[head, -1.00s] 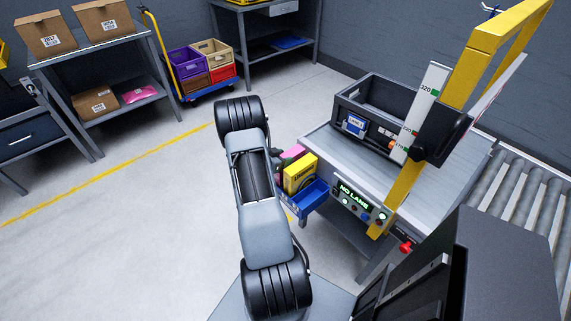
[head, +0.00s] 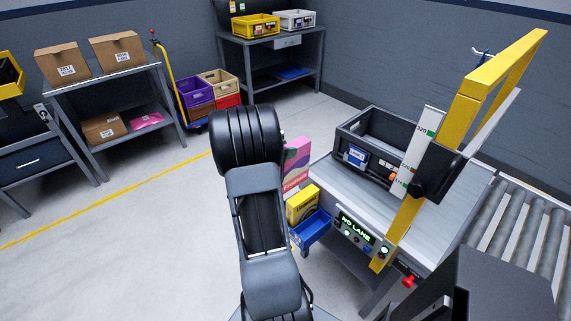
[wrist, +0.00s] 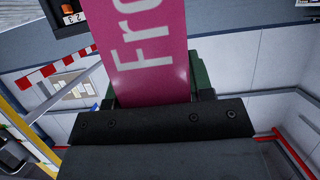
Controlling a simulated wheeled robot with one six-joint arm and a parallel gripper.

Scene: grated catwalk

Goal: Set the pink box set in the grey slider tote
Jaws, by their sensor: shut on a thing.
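The pink box set (head: 296,163) is a pink carton with light lettering, held upright just right of my arm in the head view. It fills the upper middle of the wrist view (wrist: 150,50). My gripper (wrist: 153,84) is shut on it, with green fingers at its two sides. In the head view my own arm hides the gripper. The grey slider tote (head: 378,164) is a dark grey open box with a blue-and-white label, on the metal bench to the right of the box.
A yellow post (head: 480,85) with a white scale stands in front of the tote's right end. A yellow carton (head: 301,204) and a blue bin (head: 313,228) sit at the bench's left side. A roller conveyor (head: 525,225) lies at the right. Open floor lies left.

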